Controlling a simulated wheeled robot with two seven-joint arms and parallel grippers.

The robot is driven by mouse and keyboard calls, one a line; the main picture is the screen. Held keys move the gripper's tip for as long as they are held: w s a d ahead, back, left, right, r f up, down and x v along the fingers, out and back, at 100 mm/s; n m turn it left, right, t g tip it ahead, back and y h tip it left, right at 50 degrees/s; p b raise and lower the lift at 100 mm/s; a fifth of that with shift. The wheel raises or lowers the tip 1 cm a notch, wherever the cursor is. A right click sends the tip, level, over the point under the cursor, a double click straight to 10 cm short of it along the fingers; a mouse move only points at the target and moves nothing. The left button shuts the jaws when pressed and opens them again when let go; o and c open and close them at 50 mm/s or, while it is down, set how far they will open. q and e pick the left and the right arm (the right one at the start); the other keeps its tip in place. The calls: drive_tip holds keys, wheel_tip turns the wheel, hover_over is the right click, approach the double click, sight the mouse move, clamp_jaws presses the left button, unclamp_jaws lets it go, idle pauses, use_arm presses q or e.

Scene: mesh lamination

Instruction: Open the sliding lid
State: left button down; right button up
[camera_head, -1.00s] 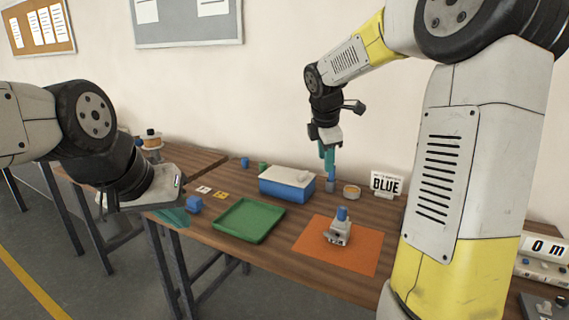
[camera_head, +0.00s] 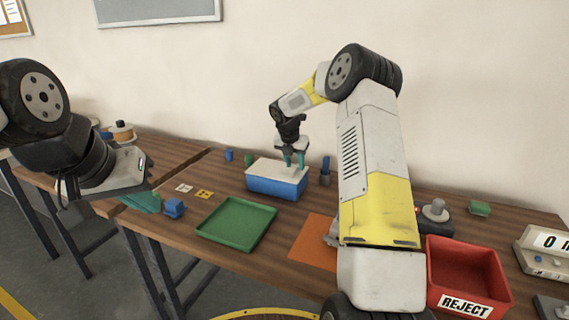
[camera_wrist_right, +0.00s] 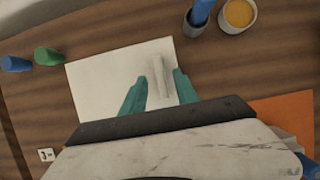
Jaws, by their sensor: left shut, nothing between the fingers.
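The box (camera_head: 275,187) is blue with a white sliding lid (camera_head: 262,169) on top, near the back of the wooden table. The lid fills the middle of the right wrist view (camera_wrist_right: 95,85), with a raised grey handle strip (camera_wrist_right: 162,76) near its right side. My right gripper (camera_head: 294,160) is over the lid's right part. Its teal fingers (camera_wrist_right: 158,90) are open, one on each side of the handle strip; I cannot tell whether they touch it. My left gripper (camera_head: 143,202) is shut and empty near the table's front left edge, well away from the box.
A green tray (camera_head: 237,222) lies in front of the box. An orange mat (camera_head: 312,240) is to its right, partly hidden by my right arm. A blue item in a grey cup (camera_wrist_right: 198,20) and an orange-filled cup (camera_wrist_right: 238,13) stand near the lid. A red reject bin (camera_head: 468,270) is at right.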

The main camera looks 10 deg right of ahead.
drive_tip(key=shift+w+d+f, duration=0.15)
drive_tip(key=shift+w+f, duration=0.05)
drive_tip(key=shift+f, duration=0.5)
clamp_jaws()
idle(1.0)
